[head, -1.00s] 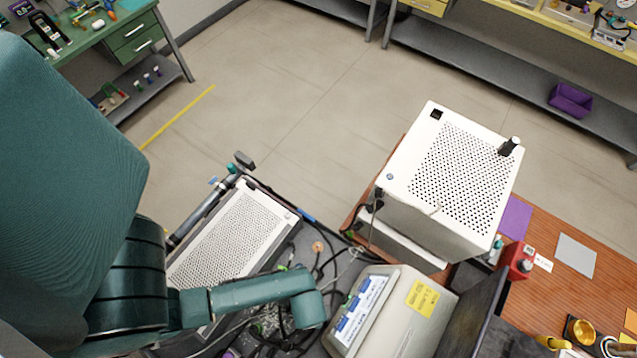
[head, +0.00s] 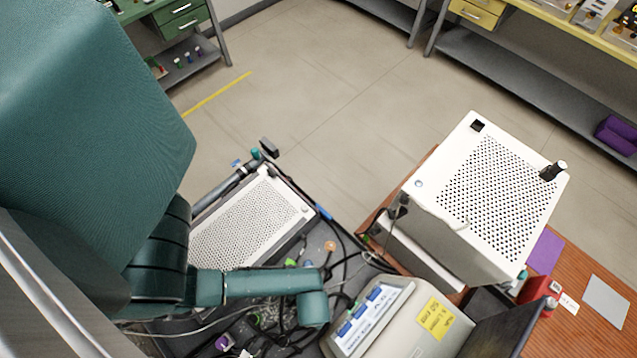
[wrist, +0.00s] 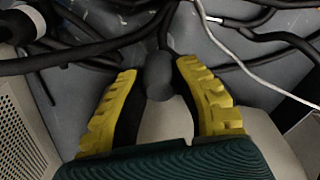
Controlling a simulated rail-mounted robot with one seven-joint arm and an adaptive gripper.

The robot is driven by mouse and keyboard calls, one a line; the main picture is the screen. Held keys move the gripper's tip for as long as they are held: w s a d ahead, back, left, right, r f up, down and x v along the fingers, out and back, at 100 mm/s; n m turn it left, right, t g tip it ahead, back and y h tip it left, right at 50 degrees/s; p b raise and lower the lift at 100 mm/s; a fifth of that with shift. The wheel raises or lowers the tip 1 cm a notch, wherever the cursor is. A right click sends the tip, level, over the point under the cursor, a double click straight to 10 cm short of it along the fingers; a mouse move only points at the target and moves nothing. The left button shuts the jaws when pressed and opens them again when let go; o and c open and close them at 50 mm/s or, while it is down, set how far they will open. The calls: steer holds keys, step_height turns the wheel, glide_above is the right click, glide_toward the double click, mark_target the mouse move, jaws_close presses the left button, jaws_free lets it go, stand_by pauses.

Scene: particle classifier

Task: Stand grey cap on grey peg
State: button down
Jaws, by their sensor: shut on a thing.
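In the wrist view my gripper (wrist: 158,85) has two yellow ribbed fingers with dark inner pads. They are closed on a dark grey rounded piece, which looks like the grey cap (wrist: 159,76). Black cables lie just beyond it. In the head view my teal arm fills the left side and my fingers and the cap cannot be seen. I cannot make out a grey peg in either view.
A white perforated box (head: 440,205) stands on the brown table (head: 574,310) at right. A lower perforated unit (head: 245,228), loose cables and a beige instrument (head: 392,318) lie near my arm. A purple bin (head: 617,135) sits on the far shelf. The floor between is clear.

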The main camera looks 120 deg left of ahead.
steer(key=shift+n+p, duration=0.3)
steer(key=shift+p, duration=0.4)
stand_by(1.1)
steer(key=shift+f+b, duration=1.25)
steer(key=shift+f, duration=0.55)
steer(key=c, duration=0.8)
jaws_free()
steer(key=shift+r, duration=0.1)
steer(key=r, duration=1.2)
steer(key=shift+s+d, duration=0.1)
steer(key=shift+s, duration=0.25)
